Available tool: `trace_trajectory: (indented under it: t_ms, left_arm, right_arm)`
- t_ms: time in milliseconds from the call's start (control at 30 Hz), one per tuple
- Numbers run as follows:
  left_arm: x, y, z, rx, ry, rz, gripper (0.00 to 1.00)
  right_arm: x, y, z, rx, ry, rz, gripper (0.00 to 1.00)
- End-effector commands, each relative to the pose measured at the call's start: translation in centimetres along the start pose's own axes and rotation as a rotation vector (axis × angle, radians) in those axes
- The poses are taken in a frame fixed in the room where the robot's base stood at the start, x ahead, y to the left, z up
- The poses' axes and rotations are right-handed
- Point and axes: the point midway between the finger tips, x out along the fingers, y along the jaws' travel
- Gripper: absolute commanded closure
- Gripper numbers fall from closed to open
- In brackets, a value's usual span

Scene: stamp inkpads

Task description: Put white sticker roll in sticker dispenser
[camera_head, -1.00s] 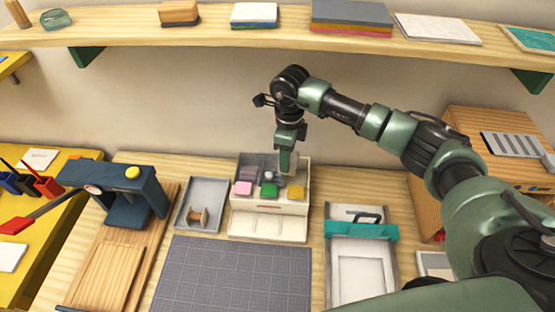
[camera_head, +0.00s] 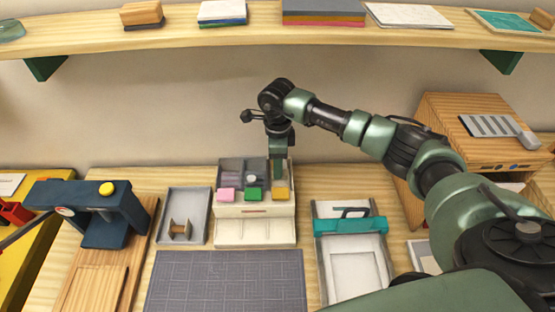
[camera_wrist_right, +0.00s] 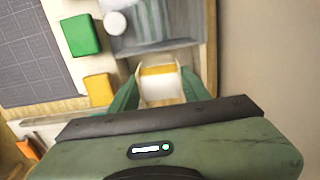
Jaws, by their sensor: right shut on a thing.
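The sticker dispenser (camera_head: 254,230) is a cream box with open bays and pink, green and yellow blocks along its front. My right gripper (camera_head: 277,172) points down into its right bay, behind the yellow block (camera_head: 281,195). In the right wrist view the gripper (camera_wrist_right: 160,92) is shut on a whitish piece with a yellow-orange band (camera_wrist_right: 161,86). I cannot tell surely whether this is the white sticker roll. A small white round thing (camera_wrist_right: 115,24) stands in the neighbouring middle bay, behind the green block (camera_wrist_right: 82,35). My left gripper is not in view.
A grey tray (camera_head: 204,203) with a wooden spool (camera_head: 180,230) lies left of the dispenser. A grey cutting mat (camera_head: 228,285) lies in front. A blue press (camera_head: 95,212) stands at left, a teal-barred device (camera_head: 350,222) at right. A shelf (camera_head: 240,38) runs above.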

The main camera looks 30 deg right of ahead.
Motion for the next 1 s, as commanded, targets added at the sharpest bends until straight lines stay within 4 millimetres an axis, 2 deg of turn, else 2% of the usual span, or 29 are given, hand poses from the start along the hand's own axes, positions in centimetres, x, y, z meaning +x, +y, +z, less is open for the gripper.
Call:
trace_trajectory:
  t_ms: [100,500,1000]
  left_arm:
    - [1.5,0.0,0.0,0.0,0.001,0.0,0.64]
    - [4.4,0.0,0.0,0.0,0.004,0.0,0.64]
    - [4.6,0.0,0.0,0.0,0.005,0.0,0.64]
  right_arm:
    - [1.7,0.0,0.0,0.0,0.0,0.0,0.94]
    - [5.2,0.0,0.0,0.001,0.0,-0.001,0.94]
    - [5.5,0.0,0.0,0.0,0.0,-0.001,0.94]
